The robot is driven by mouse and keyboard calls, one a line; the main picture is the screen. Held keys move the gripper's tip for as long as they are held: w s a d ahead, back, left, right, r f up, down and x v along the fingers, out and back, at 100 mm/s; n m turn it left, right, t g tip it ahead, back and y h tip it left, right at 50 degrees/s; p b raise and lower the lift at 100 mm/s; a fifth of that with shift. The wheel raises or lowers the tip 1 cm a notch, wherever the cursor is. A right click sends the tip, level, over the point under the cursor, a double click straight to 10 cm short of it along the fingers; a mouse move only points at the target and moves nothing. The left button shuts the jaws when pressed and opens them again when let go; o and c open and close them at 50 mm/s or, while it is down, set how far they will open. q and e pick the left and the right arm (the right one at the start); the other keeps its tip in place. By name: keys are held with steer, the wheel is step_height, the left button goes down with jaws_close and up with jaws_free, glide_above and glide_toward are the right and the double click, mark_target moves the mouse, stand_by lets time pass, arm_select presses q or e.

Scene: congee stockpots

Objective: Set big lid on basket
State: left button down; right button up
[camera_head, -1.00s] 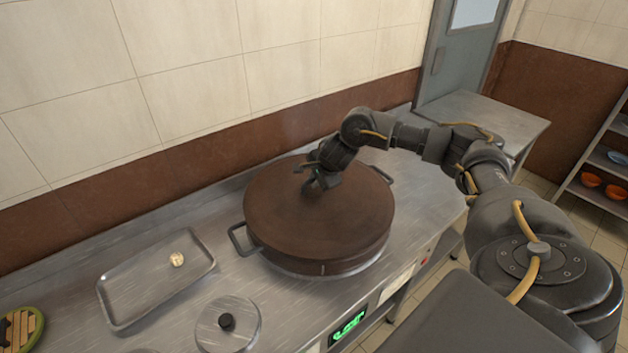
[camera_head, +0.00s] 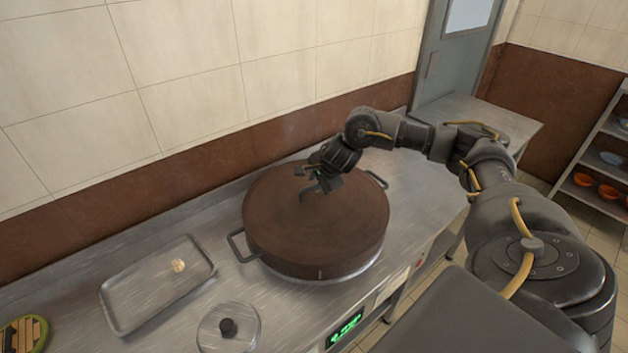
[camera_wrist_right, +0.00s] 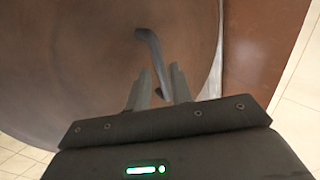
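The big lid (camera_head: 290,220) is a wide brown disc with a dark bar handle (camera_head: 308,191) on top. It lies level on the round vessel at the counter's middle, with looped side handles (camera_head: 240,245) below its rim. A basket under it is hidden, and I cannot tell the basket's wall from the pot. My right gripper (camera_head: 322,185) is just above the lid, beside the handle. In the right wrist view the lid fills the left, and the handle (camera_wrist_right: 148,45) runs toward the gap between the parted fingers (camera_wrist_right: 158,82). My left gripper is out of view.
On the steel counter (camera_head: 195,305) are a shallow tray (camera_head: 130,310) with a small pale piece (camera_head: 178,265), a small round lid (camera_head: 245,325) with a black knob, and a green-rimmed round item (camera_head: 38,335). A tiled wall stands behind. A side table (camera_head: 515,122) is at the right.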

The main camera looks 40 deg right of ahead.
steer(key=p+v, duration=0.4)
steer(key=v, duration=0.2)
steer(key=shift+s+r, duration=0.15)
steer(key=shift+r, duration=0.1)
stand_by(0.6)
